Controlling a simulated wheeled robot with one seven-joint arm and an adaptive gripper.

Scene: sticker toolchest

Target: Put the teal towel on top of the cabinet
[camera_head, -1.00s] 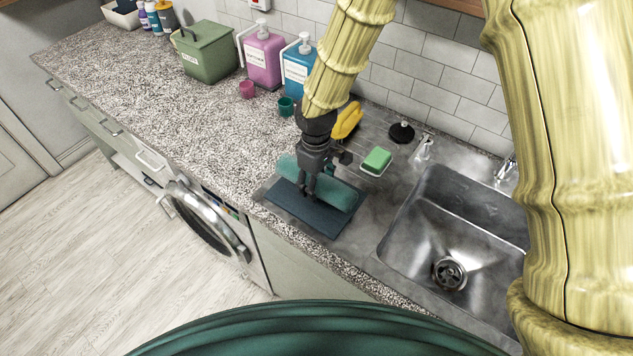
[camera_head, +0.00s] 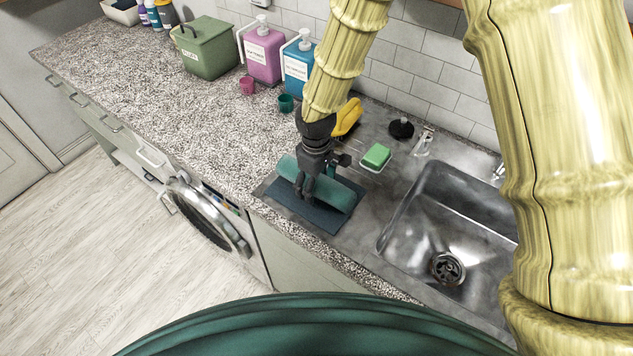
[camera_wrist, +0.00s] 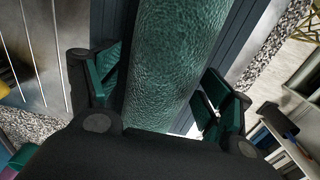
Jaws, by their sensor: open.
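The teal towel (camera_head: 338,194) is a rolled cylinder lying on a dark blue mat (camera_head: 318,216) on the counter left of the sink. My gripper (camera_head: 305,190) is over the towel and hides its middle part. In the wrist view the towel (camera_wrist: 180,50) runs between the two teal finger pads of my gripper (camera_wrist: 162,85). The fingers are spread, one on each side of the towel. I cannot tell whether either pad touches it. A cabinet front (camera_head: 290,250) shows below the counter; I cannot tell which cabinet the task means.
The sink (camera_head: 450,220) is to the right. A green sponge (camera_head: 376,156) and a yellow object (camera_head: 347,117) sit behind the towel. Teal (camera_head: 286,103) and pink (camera_head: 247,85) cups, pump bottles (camera_head: 262,55) and a green bin (camera_head: 206,50) stand at the back. The left counter is largely clear.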

